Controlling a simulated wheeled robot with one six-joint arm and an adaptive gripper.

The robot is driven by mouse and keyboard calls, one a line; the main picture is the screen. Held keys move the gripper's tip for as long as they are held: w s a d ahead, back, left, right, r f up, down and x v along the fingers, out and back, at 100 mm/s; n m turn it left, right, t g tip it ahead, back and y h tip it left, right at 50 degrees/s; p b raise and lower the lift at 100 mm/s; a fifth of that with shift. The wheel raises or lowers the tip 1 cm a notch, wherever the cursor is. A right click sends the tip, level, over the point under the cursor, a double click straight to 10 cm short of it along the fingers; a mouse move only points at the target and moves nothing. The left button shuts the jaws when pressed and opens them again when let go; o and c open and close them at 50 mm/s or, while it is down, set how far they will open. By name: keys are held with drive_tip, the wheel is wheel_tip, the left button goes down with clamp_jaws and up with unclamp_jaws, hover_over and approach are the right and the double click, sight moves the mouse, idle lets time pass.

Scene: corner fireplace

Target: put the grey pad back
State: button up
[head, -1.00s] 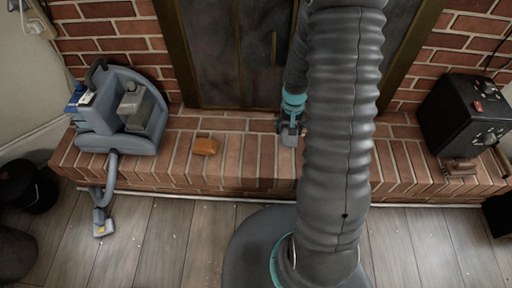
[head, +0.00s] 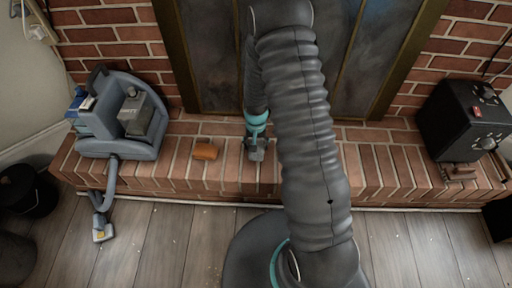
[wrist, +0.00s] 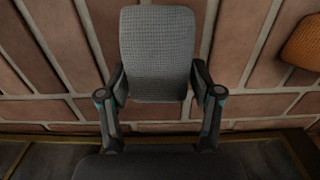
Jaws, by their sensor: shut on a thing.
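The grey pad (wrist: 157,45) has a woven, rounded face and fills the space between my fingers in the wrist view. My gripper (wrist: 158,82) is shut on it, with one finger at each side edge. In the head view my gripper (head: 257,146) is over the brick hearth, right of an orange block, and the pad (head: 257,154) shows small and grey at its tip. The pad lies over the bricks; I cannot tell whether it touches them.
The orange block (head: 206,151) lies on the brick hearth (head: 230,172); its edge also shows in the wrist view. A blue-grey machine with a hose (head: 122,145) stands at the left. A black box (head: 466,118) stands at the right. The hearth between my gripper and the box is mostly clear.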

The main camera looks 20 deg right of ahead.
drive_tip(key=shift+f, duration=1.05)
drive_tip(key=shift+f, duration=0.2)
drive_tip(key=o, duration=1)
drive_tip(key=shift+r, duration=0.1)
drive_tip(key=shift+r, duration=0.1)
